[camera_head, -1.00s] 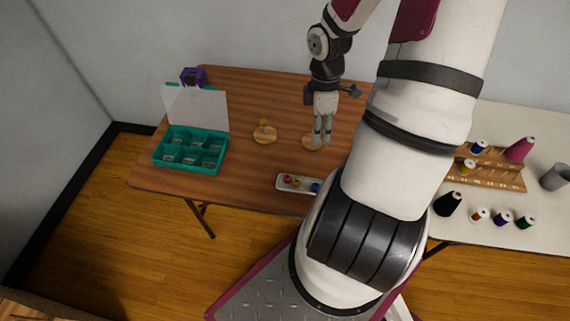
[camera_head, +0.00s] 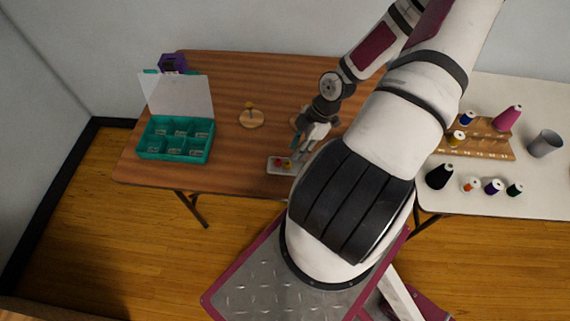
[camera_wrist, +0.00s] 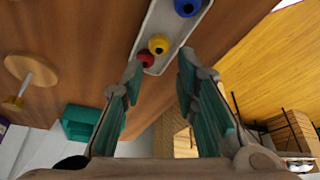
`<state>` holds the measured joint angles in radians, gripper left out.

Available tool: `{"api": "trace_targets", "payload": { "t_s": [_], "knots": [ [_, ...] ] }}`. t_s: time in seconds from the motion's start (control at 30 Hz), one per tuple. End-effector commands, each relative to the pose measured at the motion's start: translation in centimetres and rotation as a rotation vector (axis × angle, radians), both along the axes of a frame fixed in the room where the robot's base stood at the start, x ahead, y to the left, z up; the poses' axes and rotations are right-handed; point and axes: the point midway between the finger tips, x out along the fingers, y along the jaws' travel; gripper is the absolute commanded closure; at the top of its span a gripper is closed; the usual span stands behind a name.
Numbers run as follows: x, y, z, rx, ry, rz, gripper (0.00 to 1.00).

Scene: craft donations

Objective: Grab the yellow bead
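The yellow bead (camera_wrist: 159,44) lies in a small white tray (camera_wrist: 149,27), between a red bead (camera_wrist: 146,60) and a blue bead (camera_wrist: 187,7) in the wrist view. In the head view the tray (camera_head: 279,169) is near the front edge of the brown table, with the red bead (camera_head: 278,163) and the yellow bead (camera_head: 288,163) visible. My gripper (camera_head: 299,152) is over the tray's right part. In the wrist view my gripper (camera_wrist: 158,75) is open, its teal-padded fingers apart and nothing between them. The blue bead is hidden in the head view.
A teal compartment box (camera_head: 176,139) with a raised clear lid stands at the table's left. A wooden disc with a peg (camera_head: 251,117) is behind the tray; another disc is partly hidden by my gripper. Thread spools and a grey cup (camera_head: 545,144) stand on the white table.

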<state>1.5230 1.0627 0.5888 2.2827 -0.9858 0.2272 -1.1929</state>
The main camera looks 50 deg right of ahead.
Motion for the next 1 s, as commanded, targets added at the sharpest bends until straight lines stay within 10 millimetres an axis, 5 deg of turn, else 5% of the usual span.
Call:
{"api": "trace_targets", "payload": {
  "t_s": [0.6,1.0],
  "knots": [
    [1.2,1.8,-6.0,0.001,0.002,0.003,0.72],
    [1.1,2.1,-6.7,0.003,0.007,0.0,0.72]
  ]
}}
